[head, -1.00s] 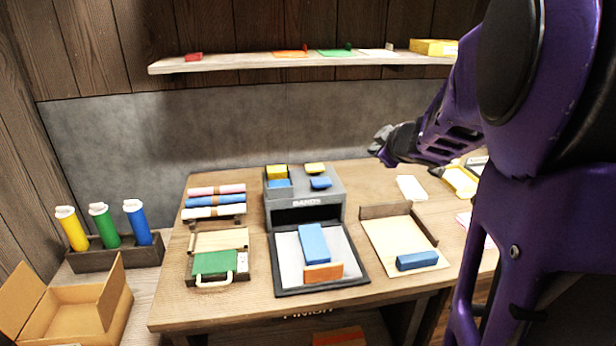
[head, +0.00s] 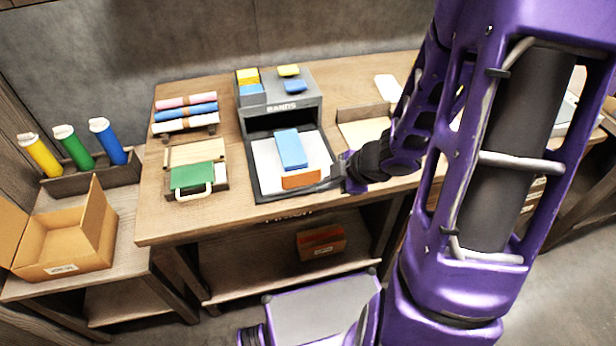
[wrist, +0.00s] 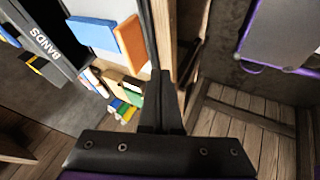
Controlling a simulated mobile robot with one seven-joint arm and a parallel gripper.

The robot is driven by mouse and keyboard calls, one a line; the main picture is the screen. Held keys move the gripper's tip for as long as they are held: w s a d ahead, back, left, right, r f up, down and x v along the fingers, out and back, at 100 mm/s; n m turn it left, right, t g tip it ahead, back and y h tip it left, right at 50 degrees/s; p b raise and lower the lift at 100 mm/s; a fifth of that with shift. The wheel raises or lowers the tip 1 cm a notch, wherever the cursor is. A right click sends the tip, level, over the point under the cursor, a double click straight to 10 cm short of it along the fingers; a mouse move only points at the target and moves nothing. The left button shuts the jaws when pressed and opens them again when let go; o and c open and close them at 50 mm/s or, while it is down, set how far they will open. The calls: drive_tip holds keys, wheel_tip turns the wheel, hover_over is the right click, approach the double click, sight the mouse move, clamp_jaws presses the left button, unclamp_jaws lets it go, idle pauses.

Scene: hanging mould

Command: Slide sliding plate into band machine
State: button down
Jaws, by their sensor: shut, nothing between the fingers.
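The sliding plate (head: 264,162) is a white plate with a dark frame, lying on the table in front of the band machine (head: 281,107), a grey box marked BANDS with a dark slot. The plate sticks out of the slot towards me. A blue block (head: 291,150) and an orange block (head: 301,179) rest on it. My gripper (head: 322,186) is shut and empty at the plate's front right edge. In the wrist view, the shut fingers (wrist: 160,80) lie close to the plate's dark rim (wrist: 149,32); I cannot tell whether they touch.
A green case (head: 197,177) and a rack of rolls (head: 186,113) stand left of the machine. A tan tray (head: 362,132) is to the right, partly behind my arm. An open carton (head: 66,235) is at far left. A lower shelf (head: 270,270) holds a box.

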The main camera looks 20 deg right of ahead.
sight(298, 183)
drive_tip(key=w+f, duration=0.1)
drive_tip(key=w, duration=0.1)
drive_tip(key=w+a+f+b, duration=0.1)
drive_tip(key=w+f, duration=0.1)
drive_tip(key=w+a+f+b, duration=0.1)
drive_tip(key=w, duration=0.1)
drive_tip(key=shift+f, duration=0.2)
drive_tip(key=shift+w, duration=0.3)
drive_tip(key=shift+w+a, duration=0.1)
drive_tip(key=shift+w, duration=0.05)
